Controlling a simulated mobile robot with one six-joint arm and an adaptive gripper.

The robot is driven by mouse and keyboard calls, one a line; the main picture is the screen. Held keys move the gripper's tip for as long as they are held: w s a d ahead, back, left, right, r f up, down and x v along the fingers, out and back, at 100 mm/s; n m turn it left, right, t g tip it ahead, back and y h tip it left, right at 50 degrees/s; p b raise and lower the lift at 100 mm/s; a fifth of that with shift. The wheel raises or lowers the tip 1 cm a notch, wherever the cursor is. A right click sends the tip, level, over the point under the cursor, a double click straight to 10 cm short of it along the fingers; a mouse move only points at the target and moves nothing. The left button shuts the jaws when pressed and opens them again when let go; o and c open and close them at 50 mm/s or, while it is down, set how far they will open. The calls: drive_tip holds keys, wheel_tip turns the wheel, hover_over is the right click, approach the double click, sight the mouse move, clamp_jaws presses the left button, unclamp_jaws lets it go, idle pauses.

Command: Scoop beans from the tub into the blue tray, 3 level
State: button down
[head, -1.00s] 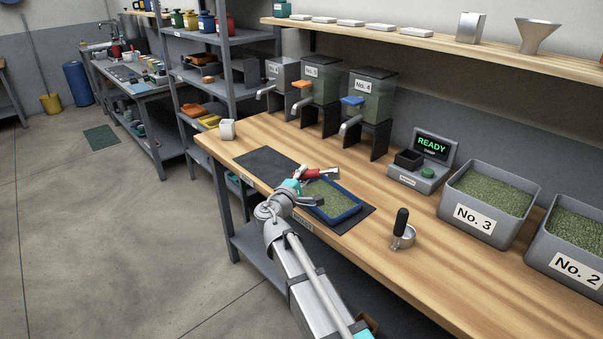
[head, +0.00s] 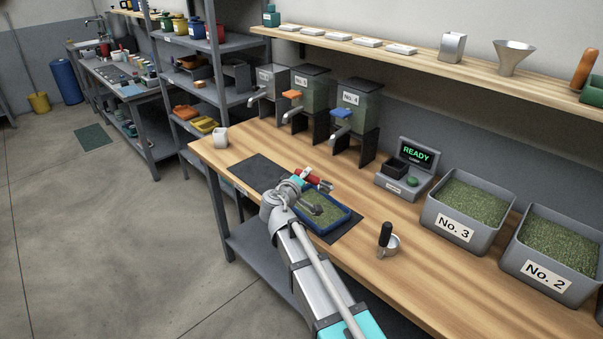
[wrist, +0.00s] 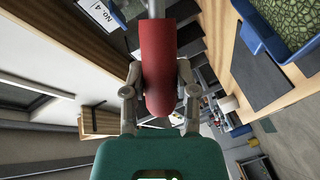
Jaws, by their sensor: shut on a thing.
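My gripper (wrist: 158,98) is shut on the red handle (wrist: 157,60) of a tool; a thin grey metal rod runs on from the handle in the wrist view. In the head view the red handle (head: 312,178) is above the mat, by the back left edge of the blue tray (head: 338,226). The tool's far end is not clear. The blue tray lies on the bench with green beans in it; its corner shows in the wrist view (wrist: 262,38). Two grey tubs of green beans, No. 3 (head: 455,228) and No. 2 (head: 546,272), stand at the right.
A black-handled metal cup (head: 386,238) stands between tray and tubs. A scale reading READY (head: 405,175) is behind it. Dispensers, including No. 4 (head: 355,105), line the back. A dark mat (head: 255,171) lies under the tray; a mug (head: 220,137) stands at the left.

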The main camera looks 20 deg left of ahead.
sight(319, 179)
drive_tip(key=shift+d+r+m+p, duration=0.2)
drive_tip(key=shift+r+m+p, duration=0.2)
drive_tip(key=shift+r, duration=0.15)
drive_tip(key=d+m+p, duration=0.1)
drive_tip(key=w+d+r+m+g+y+p, duration=0.1)
drive_tip(key=m+p, duration=0.1)
drive_tip(key=d+r+m+g+y+p, duration=0.1)
drive_tip(key=d, duration=0.1)
drive_tip(key=shift+w+p, duration=0.2)
drive_tip(key=shift+p, duration=0.1)
drive_tip(key=shift+w+d+f+m+y, duration=0.15)
drive_tip(key=shift+d+f+m+y, duration=0.25)
drive_tip(key=shift+m, duration=0.5)
drive_tip(key=shift+w+d+f+m+g+y, duration=0.15)
drive_tip(key=shift+d+m+g+y, duration=0.1)
drive_tip(key=shift+d+m, duration=0.2)
drive_tip(key=shift+w+d+m+g+y, duration=0.2)
drive_tip(key=shift+d+m+y, duration=0.1)
drive_tip(key=shift+d+m, duration=0.15)
drive_tip(key=shift+w+d+f+m+g+y, duration=0.15)
drive_tip(key=shift+d+m+y, duration=0.1)
drive_tip(key=shift+d+m, duration=0.2)
drive_tip(key=shift+r, duration=0.1)
